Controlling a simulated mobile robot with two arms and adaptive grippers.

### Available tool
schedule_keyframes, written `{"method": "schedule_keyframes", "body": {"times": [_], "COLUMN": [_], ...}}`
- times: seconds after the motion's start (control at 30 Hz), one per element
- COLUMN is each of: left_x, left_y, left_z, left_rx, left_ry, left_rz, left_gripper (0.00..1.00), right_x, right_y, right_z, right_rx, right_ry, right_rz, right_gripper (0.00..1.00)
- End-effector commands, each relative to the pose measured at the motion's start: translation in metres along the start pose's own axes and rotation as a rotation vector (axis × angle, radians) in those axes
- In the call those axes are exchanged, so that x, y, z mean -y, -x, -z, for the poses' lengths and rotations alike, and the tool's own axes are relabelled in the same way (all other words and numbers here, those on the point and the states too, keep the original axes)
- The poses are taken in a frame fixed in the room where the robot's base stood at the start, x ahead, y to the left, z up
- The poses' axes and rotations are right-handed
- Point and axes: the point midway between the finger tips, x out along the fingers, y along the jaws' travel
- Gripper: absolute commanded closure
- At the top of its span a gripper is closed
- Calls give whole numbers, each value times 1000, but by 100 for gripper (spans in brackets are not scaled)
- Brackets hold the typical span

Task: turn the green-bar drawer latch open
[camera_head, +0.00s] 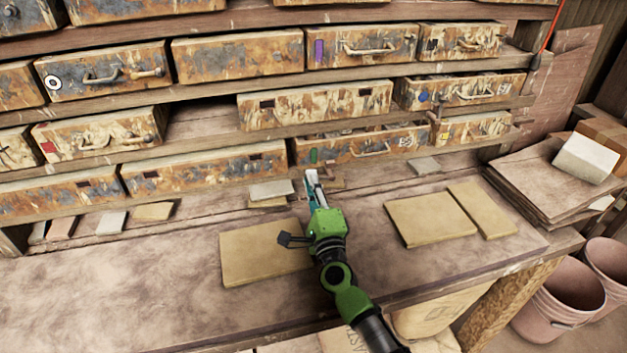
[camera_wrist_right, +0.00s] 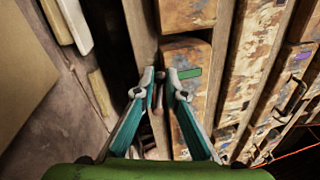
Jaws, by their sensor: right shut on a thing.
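The green-bar drawer (camera_head: 345,147) is in the lower drawer row, right of centre in the head view. Its front carries a green bar (camera_head: 314,155), a handle (camera_head: 371,151) and rusty, peeling paint. The green bar also shows in the right wrist view (camera_wrist_right: 189,73), just right of the fingertips. My right gripper (camera_head: 313,178) is at the drawer's lower left front, below the green bar. In the wrist view its teal fingers (camera_wrist_right: 160,84) are shut on a small dark piece, apparently the latch, mostly hidden between the tips. My left gripper is out of view.
The bench carries flat tan tiles left (camera_head: 262,254) and right (camera_head: 430,217) of my right arm. Small tiles (camera_head: 271,190) lie by the shelf foot. Other drawers surround this one.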

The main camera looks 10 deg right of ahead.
Motion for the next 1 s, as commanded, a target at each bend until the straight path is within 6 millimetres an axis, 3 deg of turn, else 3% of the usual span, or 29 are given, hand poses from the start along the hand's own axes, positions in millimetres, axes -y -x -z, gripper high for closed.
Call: {"method": "schedule_keyframes", "body": {"times": [0.4, 0.97, 1.0], "left_x": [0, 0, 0], "left_y": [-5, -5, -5], "left_z": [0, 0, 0], "left_rx": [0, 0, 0], "left_ry": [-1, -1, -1], "left_rz": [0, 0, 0], "left_gripper": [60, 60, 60], "right_x": [-12, -14, -14], "right_y": [3, 3, 3], "right_z": [2, 2, 2], "right_rx": [37, 42, 42], "right_ry": [181, 205, 205], "right_rz": [-3, -5, -5], "right_gripper": [100, 100, 78]}}
